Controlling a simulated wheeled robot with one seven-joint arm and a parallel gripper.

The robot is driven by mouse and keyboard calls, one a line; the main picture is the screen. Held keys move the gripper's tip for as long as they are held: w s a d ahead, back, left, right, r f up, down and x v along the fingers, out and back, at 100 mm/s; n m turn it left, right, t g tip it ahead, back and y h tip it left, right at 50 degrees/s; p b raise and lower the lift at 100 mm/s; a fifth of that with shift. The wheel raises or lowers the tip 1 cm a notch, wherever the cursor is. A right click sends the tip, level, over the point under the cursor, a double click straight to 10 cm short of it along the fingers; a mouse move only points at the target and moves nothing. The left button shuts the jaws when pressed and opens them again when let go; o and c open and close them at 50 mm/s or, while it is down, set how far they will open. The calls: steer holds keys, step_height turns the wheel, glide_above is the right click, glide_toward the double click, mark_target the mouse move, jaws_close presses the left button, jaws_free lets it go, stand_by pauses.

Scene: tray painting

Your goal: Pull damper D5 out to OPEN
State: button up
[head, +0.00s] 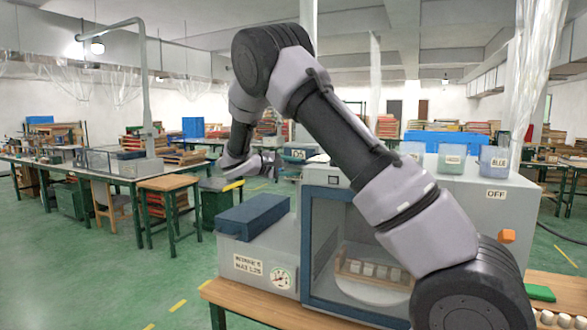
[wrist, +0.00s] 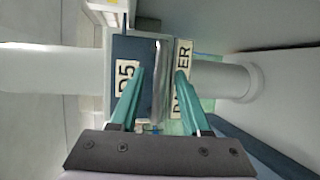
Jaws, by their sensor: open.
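Damper D5 shows in the wrist view as a dark blue plate (wrist: 128,47) with a white D5 label (wrist: 126,78). A thin silvery edge (wrist: 158,62) runs beside the plate. A second white label (wrist: 182,82), partly covered by a finger, ends in "ER". My gripper (wrist: 161,75) is open, with its teal fingers on either side of the silvery edge; I cannot tell whether they touch it.
A white pipe (wrist: 50,70) runs left from the damper, and another white pipe (wrist: 225,80) runs right. In the head view, a grey cabinet (head: 345,178) with a blue-framed window stands behind my arm. A blue box (head: 253,213) sits low at its left.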

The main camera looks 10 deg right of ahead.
jaws_close()
steer(key=shift+a, duration=0.1)
stand_by(1.3)
